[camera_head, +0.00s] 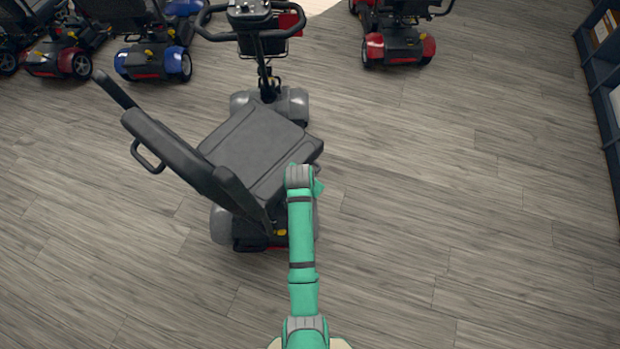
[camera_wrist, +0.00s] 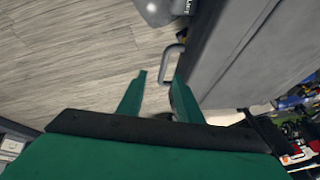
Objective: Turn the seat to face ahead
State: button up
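The dark grey scooter seat (camera_head: 255,145) is turned out of line with its scooter. Its backrest (camera_head: 185,160) is at the lower left and its front points to the upper right, while the handlebar (camera_head: 255,25) is straight up the picture. My gripper (camera_head: 318,187) is at the seat's right corner, mostly hidden by my wrist. In the wrist view my gripper (camera_wrist: 159,82) is open, its green fingers apart. A grey bar loop (camera_wrist: 172,62) beside the seat's grey surface (camera_wrist: 240,50) reaches to between the fingertips. I cannot tell whether they touch it.
Blue (camera_head: 152,60) and red (camera_head: 60,58) scooters stand at the upper left, and another red scooter (camera_head: 398,45) at the upper right. A dark shelf (camera_head: 598,75) lines the right edge. The wooden floor (camera_head: 450,190) to the right is clear.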

jog(key=x, duration=0.5)
jog(key=w+x, duration=0.1)
jog(key=x, duration=0.4)
jog(key=shift+w+a, duration=0.15)
jog(key=shift+a, duration=0.05)
grip_shut()
